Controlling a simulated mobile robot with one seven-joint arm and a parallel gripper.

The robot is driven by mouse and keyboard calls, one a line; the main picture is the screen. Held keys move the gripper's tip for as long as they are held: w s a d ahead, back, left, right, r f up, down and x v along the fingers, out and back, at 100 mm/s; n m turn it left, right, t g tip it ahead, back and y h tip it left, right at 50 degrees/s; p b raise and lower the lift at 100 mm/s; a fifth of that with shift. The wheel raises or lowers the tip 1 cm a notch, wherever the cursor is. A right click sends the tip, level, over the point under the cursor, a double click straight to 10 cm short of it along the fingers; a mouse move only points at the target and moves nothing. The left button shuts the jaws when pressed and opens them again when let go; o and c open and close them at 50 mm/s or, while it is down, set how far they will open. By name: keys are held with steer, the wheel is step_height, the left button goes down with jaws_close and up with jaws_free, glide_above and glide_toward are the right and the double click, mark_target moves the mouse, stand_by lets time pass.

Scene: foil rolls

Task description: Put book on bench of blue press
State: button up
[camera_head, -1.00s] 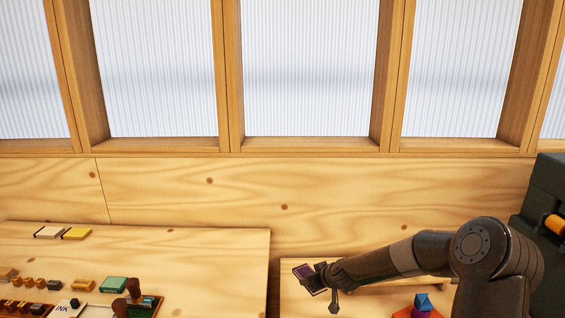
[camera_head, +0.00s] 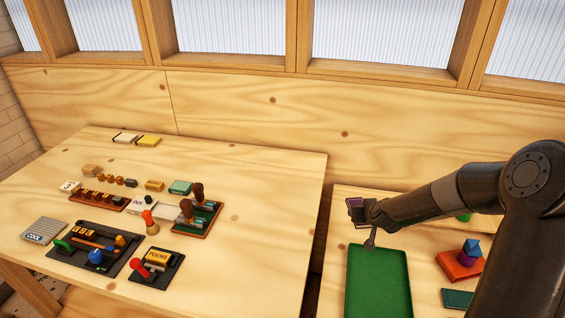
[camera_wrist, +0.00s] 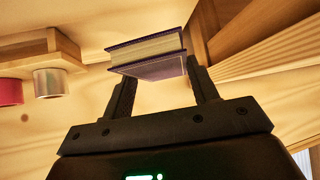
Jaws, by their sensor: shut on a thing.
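The book (camera_wrist: 150,68), with dark purple covers and cream pages, is held between the two fingers of my gripper (camera_wrist: 160,88). In the head view the purple book (camera_head: 355,207) shows small at the end of my arm, raised above the right table near the back edge of a green tray. A black-based device with a blue knob (camera_head: 96,256) stands on the front of the left table; it may be the blue press, but I cannot tell for sure. Its bench is too small to make out clearly.
Near it are a black device with a red handle (camera_head: 150,268), a grey COOL pad (camera_head: 44,230) and a green-and-brown stamp set (camera_head: 197,218). A gap separates the tables.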

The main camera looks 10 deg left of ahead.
steer(key=w+a+r+n+g+y, duration=0.1)
steer(key=w+a+r+n, duration=0.1)
steer(key=w+a+r, duration=0.1)
steer(key=w+a+r+n+g+y, duration=0.1)
steer(key=w+a+r+n+y, duration=0.1)
steer(key=w+a, duration=0.3)
steer(key=w+a+r+n+g+y, duration=0.1)
steer(key=w+a+r+n+y, duration=0.1)
steer(key=w+a+r+n, duration=0.2)
steer(key=shift+w+a+r+g, duration=0.2)
steer(key=shift+a, duration=0.4)
steer(key=shift+w+a+r+g, duration=0.2)
steer(key=shift+a, duration=0.35)
steer(key=w+a+r+n+g+y, duration=0.1)
steer(key=a+r+n+g, duration=0.2)
steer(key=a+r+n, duration=0.1)
steer(key=shift+a+r+n+y, duration=0.3)
steer(key=shift+a+r, duration=0.05)
steer(key=shift+r, duration=0.1)
steer(key=x, duration=0.4)
steer(key=a+r+x, duration=0.1)
steer(key=x, duration=0.4)
steer(key=a+r+x, duration=0.1)
steer(key=x, duration=0.3)
steer(key=shift+s+a+f, duration=0.25)
steer(key=shift+s, duration=0.05)
step_height(320, 180, down, 2)
steer(key=shift+d+f, duration=0.15)
steer(key=shift+f, duration=0.5)
